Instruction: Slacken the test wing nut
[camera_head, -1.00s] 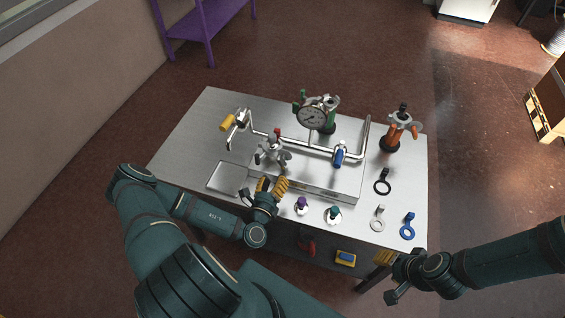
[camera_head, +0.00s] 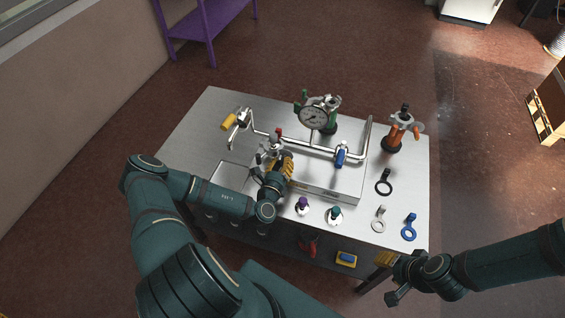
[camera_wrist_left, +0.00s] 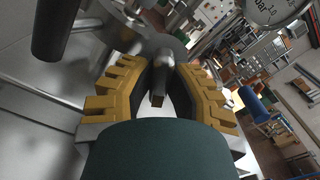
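A grey metal clamp-like fitting (camera_head: 272,146) with a red-topped part behind it stands at the left of the pipe rig. My left gripper (camera_head: 281,163) is at this fitting and covers its lower front. In the left wrist view the yellow-padded fingers of my left gripper (camera_wrist_left: 160,78) are spread, with a dark grey metal wing (camera_wrist_left: 159,88) between them. Gaps show on both sides of the wing, so I see no grip on it. The rest of the wing nut is hidden or too dark to tell. My right gripper (camera_head: 385,260) is off the table's front right corner, away from the rig.
A pressure gauge (camera_head: 313,117) and a blue-handled valve (camera_head: 341,156) sit on the rig to the right. A yellow-handled valve (camera_head: 229,122) is at the left. Purple (camera_head: 302,204) and teal (camera_head: 334,213) knobbed pieces stand in front. The table (camera_head: 190,140) is bare at the left.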

